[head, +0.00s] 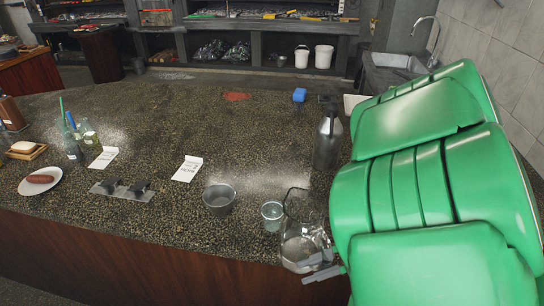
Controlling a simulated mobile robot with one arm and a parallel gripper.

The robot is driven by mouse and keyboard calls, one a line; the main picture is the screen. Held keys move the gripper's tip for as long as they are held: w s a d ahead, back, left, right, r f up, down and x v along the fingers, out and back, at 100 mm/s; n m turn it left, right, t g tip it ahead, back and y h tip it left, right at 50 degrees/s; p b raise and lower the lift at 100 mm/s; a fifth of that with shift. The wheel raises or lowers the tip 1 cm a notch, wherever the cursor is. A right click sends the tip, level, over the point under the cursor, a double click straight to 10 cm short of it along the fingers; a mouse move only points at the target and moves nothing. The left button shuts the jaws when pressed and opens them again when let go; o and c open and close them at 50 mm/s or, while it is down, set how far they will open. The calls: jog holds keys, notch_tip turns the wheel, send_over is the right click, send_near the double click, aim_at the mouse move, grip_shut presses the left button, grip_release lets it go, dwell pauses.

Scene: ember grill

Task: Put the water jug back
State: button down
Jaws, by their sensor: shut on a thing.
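The water jug (298,238) is clear glass and stands out at the front edge of the dark speckled counter (140,225). It looks upright. My gripper (322,266) is shut on the jug at its lower right side. My green arm covers the right of the view and hides that part of the counter. I cannot tell whether the jug's base touches the counter or is a little above it.
A clear glass (272,215) stands close left of the jug, with a grey metal bowl (219,198) beside it. A metal bottle (327,138) stands behind.

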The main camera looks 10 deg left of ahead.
notch_tip(320, 180, up, 12)
jog(key=r, duration=0.1)
jog(key=w+a+m+t, duration=0.1)
jog(key=w+a, duration=0.1)
jog(key=w, duration=0.2)
jog(key=w+a+t, duration=0.1)
jog(key=w+a, duration=0.1)
jog(key=w, duration=0.1)
jog(key=w+a+f+m+t+y, duration=0.1)
jog(key=w+a, duration=0.1)
jog(key=w, duration=0.2)
jog(key=shift+w+m, duration=0.3)
jog(key=shift+w, duration=0.05)
jog(key=w+a+m+t+h, duration=0.1)
jog(key=w+a+m+t, duration=0.35)
jog(key=w, duration=0.55)
jog(key=w+a+m+t+h, duration=0.2)
jog(key=w+a+m+t, duration=0.25)
jog(key=w, duration=0.55)
jog(key=shift+t, duration=0.4)
jog(key=shift+w+a+f, duration=1.1)
jog(key=shift+w+f, duration=1.05)
jog(key=shift+f, duration=0.8)
jog(key=shift+w+a+f, duration=1.1)
jog(key=shift+w+f, duration=1.05)
jog(key=shift+f, duration=0.8)
jog(key=shift+w+a+f, duration=1.1)
jog(key=shift+w+f, duration=1.05)
jog(key=shift+f, duration=0.8)
